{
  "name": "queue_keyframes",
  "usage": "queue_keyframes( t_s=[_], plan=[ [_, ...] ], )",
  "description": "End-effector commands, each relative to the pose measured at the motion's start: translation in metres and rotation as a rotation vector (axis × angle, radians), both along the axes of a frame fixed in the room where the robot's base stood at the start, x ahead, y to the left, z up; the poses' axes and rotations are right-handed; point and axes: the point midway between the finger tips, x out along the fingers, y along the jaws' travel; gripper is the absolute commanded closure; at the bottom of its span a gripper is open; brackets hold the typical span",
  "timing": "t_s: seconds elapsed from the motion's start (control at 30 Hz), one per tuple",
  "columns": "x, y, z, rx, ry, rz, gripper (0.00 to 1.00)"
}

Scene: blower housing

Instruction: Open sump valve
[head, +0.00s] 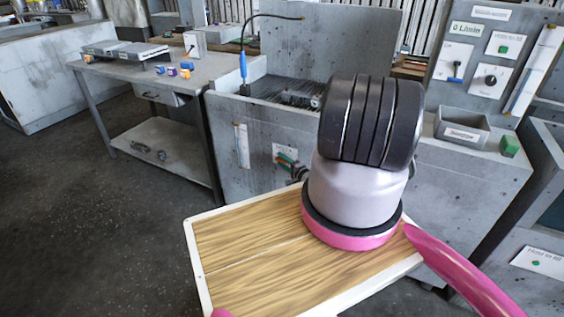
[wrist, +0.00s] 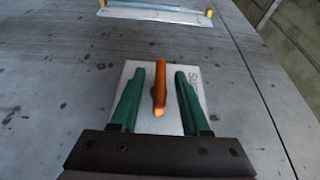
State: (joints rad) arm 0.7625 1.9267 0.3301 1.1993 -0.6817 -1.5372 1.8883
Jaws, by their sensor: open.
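The sump valve has an orange lever handle (wrist: 160,88) on a white plate (wrist: 140,76) fixed to a grey metal panel. Part of the plate's lettering shows, starting with "Su". My gripper (wrist: 159,76) is open, with one green finger on each side of the lever. Gaps show between the lever and both fingers. In the head view the white plate (head: 280,150) is on the front of the grey wash cabinet (head: 240,120), with my green fingers (head: 287,160) small in front of it. My arm hides part of the cabinet there.
A gauge strip (head: 242,146) is on the cabinet front left of the valve, and a strip (wrist: 155,12) shows at the top of the wrist view. A workbench (head: 200,68) with small blocks stands left. A control panel (head: 490,50) stands right. The dark floor (head: 75,190) at left is clear.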

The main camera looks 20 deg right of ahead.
Motion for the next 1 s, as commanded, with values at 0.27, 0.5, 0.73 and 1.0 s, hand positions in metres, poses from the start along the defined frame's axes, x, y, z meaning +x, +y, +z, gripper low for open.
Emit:
queue_keyframes(
  t_s=[0.27, 0.5, 0.73, 1.0],
  plan=[
    [0.0010, 0.0003, -0.0002, 0.000, 0.000, 0.000, 0.58],
    [0.0008, 0.0004, -0.0001, 0.000, 0.000, 0.000, 1.00],
    [0.0005, 0.0008, 0.0001, -0.013, 0.018, 0.001, 1.00],
    [0.0007, 0.0008, 0.0011, -0.094, 0.123, 0.003, 1.00]
  ],
)
